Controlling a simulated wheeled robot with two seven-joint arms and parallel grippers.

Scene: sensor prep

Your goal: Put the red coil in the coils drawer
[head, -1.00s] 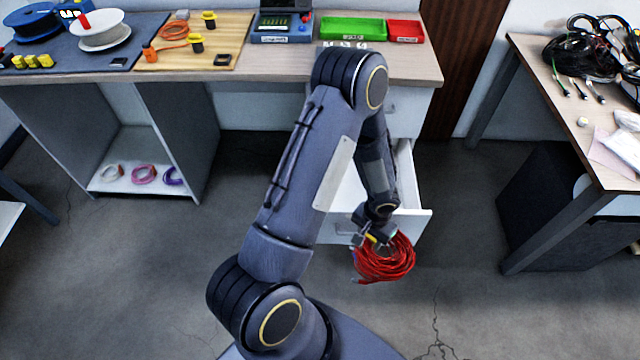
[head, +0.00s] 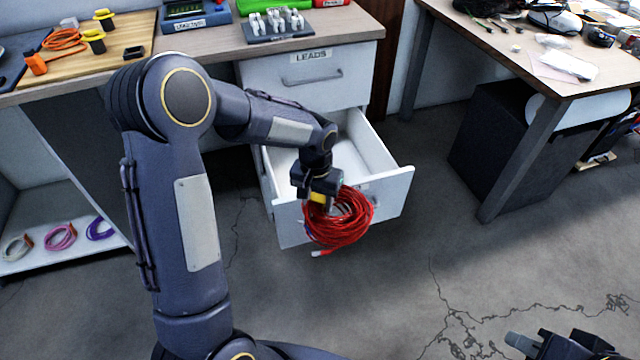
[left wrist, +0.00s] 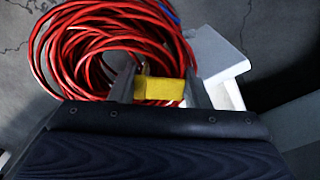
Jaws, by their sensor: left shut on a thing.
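The red coil (head: 343,216) is a bundle of red cable with a yellow tag (left wrist: 160,90). My left gripper (head: 318,197) is shut on it at the tag, and the coil hangs at the front of an open drawer (head: 370,147). In the left wrist view the coil (left wrist: 85,50) fills the upper left, with the gripper fingers on either side of the tag. The drawer is pulled out and its visible inside looks empty; my arm and the coil hide part of it and most of its front label. My right gripper (head: 535,345) shows only partly at the bottom right edge.
A closed drawer labelled LEADS (head: 310,75) is above the open one. Several coloured coils, such as a pink one (head: 60,237), lie on a low shelf at left. A second table (head: 450,50) stands at right. The floor between is clear.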

